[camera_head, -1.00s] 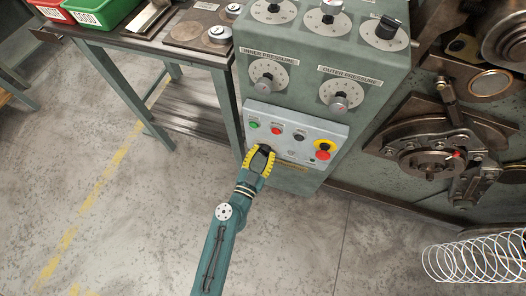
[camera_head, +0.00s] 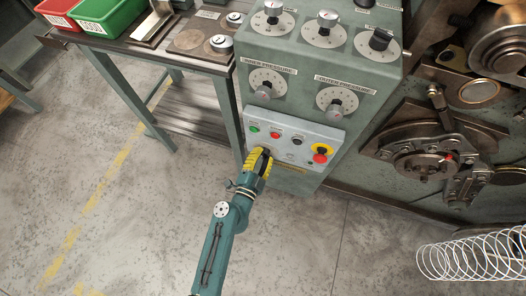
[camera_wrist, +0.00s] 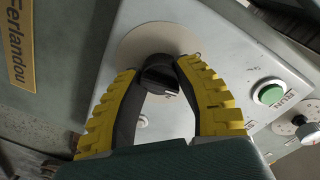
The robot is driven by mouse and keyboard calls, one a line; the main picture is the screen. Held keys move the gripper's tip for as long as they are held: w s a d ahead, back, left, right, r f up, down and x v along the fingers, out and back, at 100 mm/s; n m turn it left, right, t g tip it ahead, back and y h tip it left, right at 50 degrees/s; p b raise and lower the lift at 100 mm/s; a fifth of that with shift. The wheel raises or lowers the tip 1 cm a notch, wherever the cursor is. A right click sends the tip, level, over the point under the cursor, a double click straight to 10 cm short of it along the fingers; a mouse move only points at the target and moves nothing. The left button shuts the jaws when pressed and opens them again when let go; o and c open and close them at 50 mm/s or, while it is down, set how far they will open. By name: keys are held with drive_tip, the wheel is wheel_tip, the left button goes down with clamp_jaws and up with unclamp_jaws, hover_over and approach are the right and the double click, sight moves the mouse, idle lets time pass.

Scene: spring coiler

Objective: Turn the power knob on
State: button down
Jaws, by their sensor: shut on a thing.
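The power knob (camera_wrist: 160,77) is black and sits on a round pale plate, seen in the wrist view. My gripper (camera_wrist: 161,70) has its two yellow-ribbed fingers on either side of the knob, shut on it at the tips. The knob's raised grip runs roughly across the wrist picture, slightly tilted. In the head view my gripper (camera_head: 262,153) is at the lower left of the light grey control panel (camera_head: 307,127), and its fingers hide the knob there.
A green button (camera_wrist: 269,94) is right of the knob. A red button (camera_head: 275,135) and a yellow-and-red stop button (camera_head: 320,154) are farther along the panel. Pressure dials (camera_head: 267,83) are above. A wire coil (camera_head: 475,254) is at lower right.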

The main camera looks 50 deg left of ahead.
drive_tip(key=m, duration=0.5)
drive_tip(key=shift+r, duration=0.15)
drive_tip(key=m, duration=0.4)
drive_tip(key=shift+w+m+g+y, duration=0.1)
drive_tip(key=shift+m+g+y, duration=0.2)
drive_tip(key=shift+m+g, duration=0.1)
drive_tip(key=c, duration=0.6)
unclamp_jaws()
drive_tip(key=shift+c, duration=0.2)
drive_tip(key=shift+s, duration=0.2)
